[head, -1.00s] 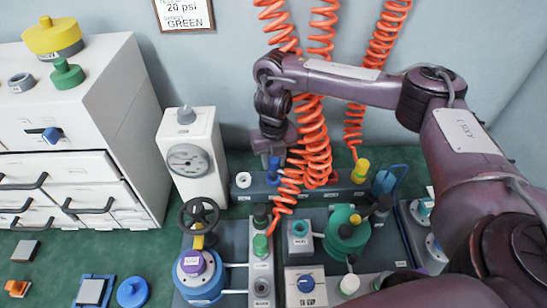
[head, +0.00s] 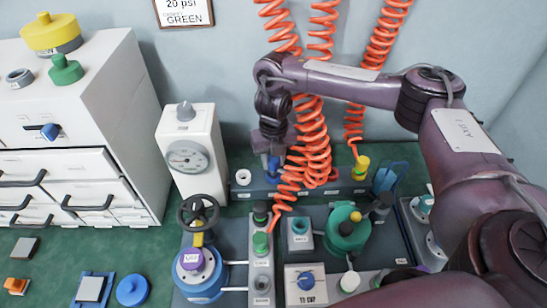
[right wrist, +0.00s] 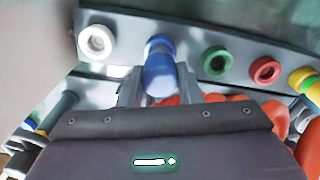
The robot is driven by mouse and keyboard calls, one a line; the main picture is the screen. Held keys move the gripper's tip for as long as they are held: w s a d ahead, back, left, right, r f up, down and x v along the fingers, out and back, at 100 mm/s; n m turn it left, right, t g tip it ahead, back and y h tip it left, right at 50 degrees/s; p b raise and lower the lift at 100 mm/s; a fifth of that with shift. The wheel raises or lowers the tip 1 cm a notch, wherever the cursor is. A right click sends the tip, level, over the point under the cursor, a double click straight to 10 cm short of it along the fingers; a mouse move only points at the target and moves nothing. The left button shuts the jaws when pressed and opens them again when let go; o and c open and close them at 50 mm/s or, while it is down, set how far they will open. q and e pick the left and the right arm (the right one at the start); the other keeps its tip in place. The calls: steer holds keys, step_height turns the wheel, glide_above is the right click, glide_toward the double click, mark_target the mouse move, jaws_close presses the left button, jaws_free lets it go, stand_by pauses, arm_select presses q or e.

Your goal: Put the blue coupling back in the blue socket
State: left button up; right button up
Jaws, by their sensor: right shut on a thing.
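My right gripper (head: 272,166) is at the rear rail, its fingers shut on the blue coupling (right wrist: 160,72). In the right wrist view the blue coupling is between the two fingers (right wrist: 158,88), with its far end at the rail, between the white and green sockets. The blue socket cannot be made out apart from the coupling, and I cannot tell whether the coupling is seated. In the head view the blue coupling (head: 273,165) shows as a small blue patch below the gripper. My left gripper is not in view.
The rail holds a white socket (right wrist: 96,41), a green socket (right wrist: 217,60), a red socket (right wrist: 265,70) and a yellow coupling (head: 362,164). Orange coiled hoses (head: 312,140) hang close to the right of the gripper. A white gauge box (head: 190,150) stands left.

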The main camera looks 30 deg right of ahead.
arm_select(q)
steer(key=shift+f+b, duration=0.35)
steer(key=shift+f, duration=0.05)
arm_select(e)
steer(key=shift+f, duration=0.9)
steer(key=o, duration=1.1)
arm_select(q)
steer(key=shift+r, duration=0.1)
arm_select(e)
step_height(320, 180, up, 7)
steer(key=shift+f+p, duration=0.15)
steer(key=shift+p, duration=1.05)
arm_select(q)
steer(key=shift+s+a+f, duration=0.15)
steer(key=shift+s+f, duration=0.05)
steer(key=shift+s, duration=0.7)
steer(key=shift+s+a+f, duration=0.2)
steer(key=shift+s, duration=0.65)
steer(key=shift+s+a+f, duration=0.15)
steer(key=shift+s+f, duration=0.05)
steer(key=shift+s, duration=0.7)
arm_select(e)
steer(key=shift+r, duration=0.6)
